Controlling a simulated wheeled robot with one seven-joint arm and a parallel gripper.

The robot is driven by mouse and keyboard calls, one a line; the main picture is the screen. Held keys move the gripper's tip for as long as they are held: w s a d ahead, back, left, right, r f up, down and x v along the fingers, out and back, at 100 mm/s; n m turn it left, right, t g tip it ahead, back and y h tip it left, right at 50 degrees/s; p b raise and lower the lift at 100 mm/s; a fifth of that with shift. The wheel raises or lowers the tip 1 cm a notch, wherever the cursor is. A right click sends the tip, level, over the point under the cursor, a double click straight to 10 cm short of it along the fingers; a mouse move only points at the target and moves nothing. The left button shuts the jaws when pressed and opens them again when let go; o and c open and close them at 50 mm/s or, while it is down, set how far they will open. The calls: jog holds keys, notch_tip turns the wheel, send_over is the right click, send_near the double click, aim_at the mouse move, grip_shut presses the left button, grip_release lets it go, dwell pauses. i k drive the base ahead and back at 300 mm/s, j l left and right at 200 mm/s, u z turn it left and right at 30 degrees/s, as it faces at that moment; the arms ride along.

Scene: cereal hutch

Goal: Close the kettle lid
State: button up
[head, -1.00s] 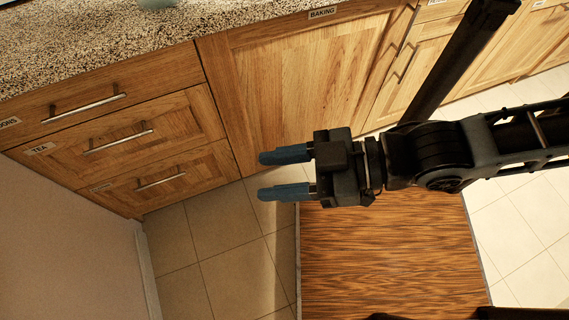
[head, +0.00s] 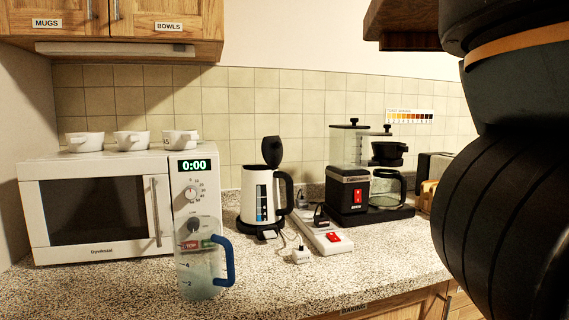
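A white kettle (head: 258,198) with a black handle on its right side stands on a black base on the granite counter. Its black lid (head: 272,152) is open and stands up above the kettle's rim. Large dark links of my own arm fill the right side of the head view. My gripper is outside the view, so its fingers and its distance from the kettle do not show.
A clear jug (head: 203,268) with a blue handle stands in front of the white microwave (head: 100,208), left of the kettle. A power strip (head: 318,232) lies right of the kettle, before the coffee maker (head: 352,190). Counter (head: 370,265) at the front right is clear.

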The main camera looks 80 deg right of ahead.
aim_at(272, 148)
jog(key=z, duration=1.5)
jog(key=k, duration=0.3)
jog(key=l, duration=0.15)
jog(key=z, duration=0.05)
